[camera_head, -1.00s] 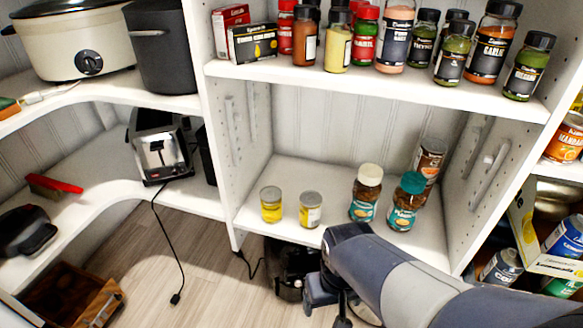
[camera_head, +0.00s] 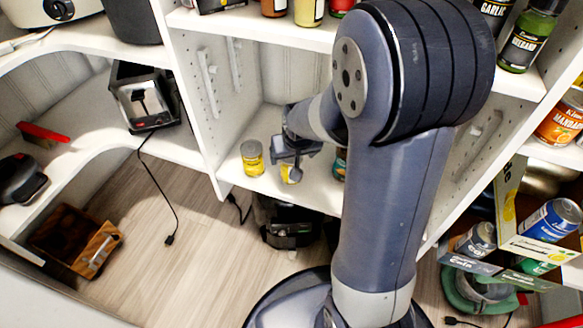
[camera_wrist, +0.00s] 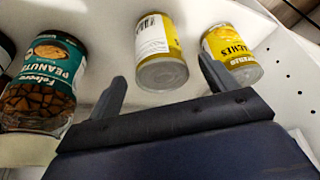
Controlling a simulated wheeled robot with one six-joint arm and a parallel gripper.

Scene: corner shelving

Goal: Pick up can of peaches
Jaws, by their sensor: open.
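Two short yellow cans with silver ends stand on the lower shelf. In the head view, the left can (camera_head: 252,158) stands in the open. The right can (camera_head: 290,174) is partly hidden by my gripper (camera_head: 292,155). In the wrist view, my gripper (camera_wrist: 162,72) is open and empty. The barcode can (camera_wrist: 160,50) lies ahead, between the lines of its two fingers. The other can (camera_wrist: 232,55), with label letters that look like the end of "peaches", sits just beyond the right finger. I cannot tell whether a finger touches either can.
A peanut jar (camera_wrist: 45,80) stands left of the cans in the wrist view. My arm hides much of the shelf in the head view. The upright panel (camera_head: 190,90) bounds the shelf on the left. Spice jars, including a green one (camera_head: 530,35), stand on the shelf above.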

